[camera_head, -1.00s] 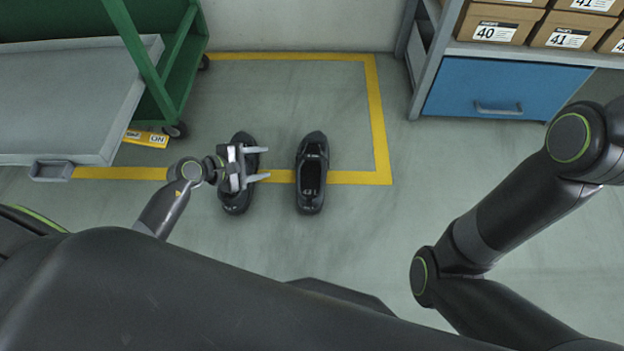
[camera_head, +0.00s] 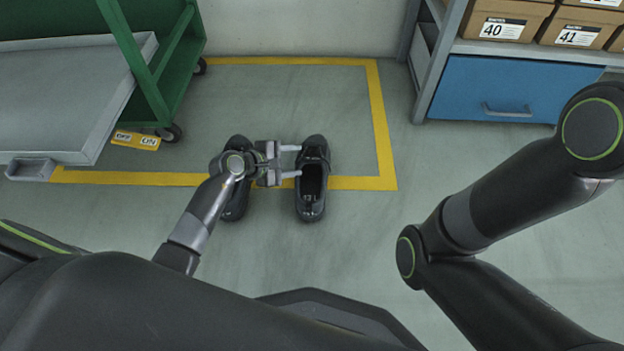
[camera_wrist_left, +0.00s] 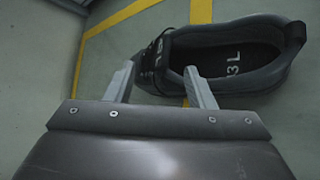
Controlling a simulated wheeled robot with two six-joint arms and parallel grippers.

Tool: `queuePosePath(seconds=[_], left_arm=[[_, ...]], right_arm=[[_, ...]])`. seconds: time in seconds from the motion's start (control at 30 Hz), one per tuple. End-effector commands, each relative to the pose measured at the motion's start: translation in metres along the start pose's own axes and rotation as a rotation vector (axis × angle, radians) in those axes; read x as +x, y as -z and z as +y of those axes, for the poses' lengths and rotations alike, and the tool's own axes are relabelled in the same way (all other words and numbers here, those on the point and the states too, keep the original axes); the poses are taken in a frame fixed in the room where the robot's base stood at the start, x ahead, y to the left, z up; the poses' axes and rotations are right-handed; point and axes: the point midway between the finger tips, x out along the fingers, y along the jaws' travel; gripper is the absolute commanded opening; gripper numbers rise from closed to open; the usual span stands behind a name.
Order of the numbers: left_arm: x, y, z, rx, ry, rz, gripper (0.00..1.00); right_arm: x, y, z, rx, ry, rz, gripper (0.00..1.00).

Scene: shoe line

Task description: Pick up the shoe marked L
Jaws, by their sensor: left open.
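Two black shoes lie side by side on the floor. The right-hand shoe (camera_head: 312,180) also fills the top of the left wrist view (camera_wrist_left: 240,55), where its insole reads "3 L", the first part partly unclear. The other shoe (camera_head: 236,205) is partly covered by my left gripper and wrist in the head view. My left gripper (camera_head: 299,160) is open, with its fingertips at the near left side of the shoe marked L. In the left wrist view its two fingers (camera_wrist_left: 160,80) are apart with nothing between them. My right gripper is out of view.
A green cart (camera_head: 150,70) with a grey tray (camera_head: 70,100) stands at the left. A yellow floor line (camera_head: 383,130) frames the area behind. A shelf with a blue drawer (camera_head: 505,88) and boxes (camera_head: 500,20) stands right.

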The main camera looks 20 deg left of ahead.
Motion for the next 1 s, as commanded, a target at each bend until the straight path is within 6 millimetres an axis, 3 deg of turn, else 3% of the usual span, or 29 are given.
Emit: queuePosePath(seconds=[0.27,0.67,0.93,1.0], left_arm=[[0.011,0.001,-0.003,0.000,0.001,0.000,0.49],[0.054,-0.002,-0.008,-0.001,0.000,-0.001,0.49],[0.056,-0.003,-0.006,0.000,0.000,0.000,0.49],[0.055,-0.003,-0.006,0.000,0.000,0.000,0.41]], right_arm=[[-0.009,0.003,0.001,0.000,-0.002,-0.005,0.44],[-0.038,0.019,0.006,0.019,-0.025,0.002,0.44],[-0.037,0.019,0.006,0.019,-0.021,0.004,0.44],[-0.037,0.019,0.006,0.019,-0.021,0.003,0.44]])
